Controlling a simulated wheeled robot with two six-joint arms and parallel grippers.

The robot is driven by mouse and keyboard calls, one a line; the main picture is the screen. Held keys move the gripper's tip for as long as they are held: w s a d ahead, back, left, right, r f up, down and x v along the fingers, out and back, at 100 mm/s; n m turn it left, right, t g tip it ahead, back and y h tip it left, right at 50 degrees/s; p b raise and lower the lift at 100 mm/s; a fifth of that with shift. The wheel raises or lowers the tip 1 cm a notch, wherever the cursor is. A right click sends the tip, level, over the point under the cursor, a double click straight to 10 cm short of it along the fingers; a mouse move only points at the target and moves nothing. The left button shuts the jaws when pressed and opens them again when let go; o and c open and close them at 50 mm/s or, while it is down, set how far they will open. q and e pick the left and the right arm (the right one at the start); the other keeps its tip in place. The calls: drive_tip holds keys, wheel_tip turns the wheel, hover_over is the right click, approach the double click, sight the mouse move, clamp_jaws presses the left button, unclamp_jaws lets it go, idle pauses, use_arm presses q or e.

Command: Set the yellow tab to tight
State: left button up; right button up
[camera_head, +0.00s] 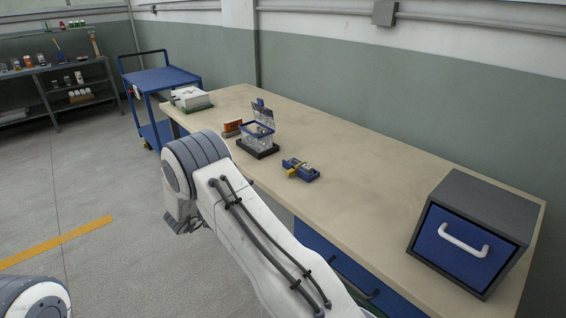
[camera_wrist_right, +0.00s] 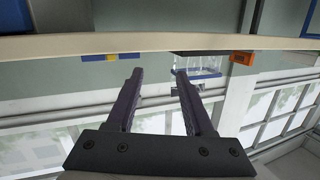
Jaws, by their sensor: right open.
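The yellow tab (camera_head: 292,173) is on the near-left side of a small blue device (camera_head: 311,176) with a grey top, lying on the bench. Its setting is too small to read. In the right wrist view, a bit of yellow (camera_wrist_right: 125,56) and blue (camera_wrist_right: 95,57) shows at the bench edge, left of the fingers. My right gripper (camera_wrist_right: 160,73) is open and empty, its fingers pointing toward the bench edge, apart from the device. In the head view, my right arm hides most of that gripper. My left gripper is out of view.
The long beige bench (camera_head: 360,175) is mostly clear to the device's right. A clear box with a blue rim (camera_head: 258,130) and an orange item (camera_head: 232,127) stand left of it. A blue-fronted drawer box (camera_head: 470,235) sits at the right. A blue cart (camera_head: 160,80) stands beyond.

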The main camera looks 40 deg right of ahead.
sight(287, 173)
drive_tip(key=s+d+m+g+h, duration=0.1)
drive_tip(key=s+d+g, duration=0.1)
drive_tip(key=s+d+m+g+h, duration=0.1)
drive_tip(key=s+d+g, duration=0.2)
drive_tip(key=shift+s+d+f+m+h+p, duration=0.1)
drive_tip(key=shift+s+f+m+h+p, duration=0.1)
drive_tip(key=shift+s+m+h+p, duration=0.15)
use_arm(q)
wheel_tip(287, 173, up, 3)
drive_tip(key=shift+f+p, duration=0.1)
drive_tip(key=shift+p, duration=0.6)
use_arm(e)
drive_tip(key=d, duration=0.6)
drive_tip(key=w+d, duration=0.1)
drive_tip(key=d, duration=0.2)
drive_tip(key=shift+d, duration=0.25)
clamp_jaws()
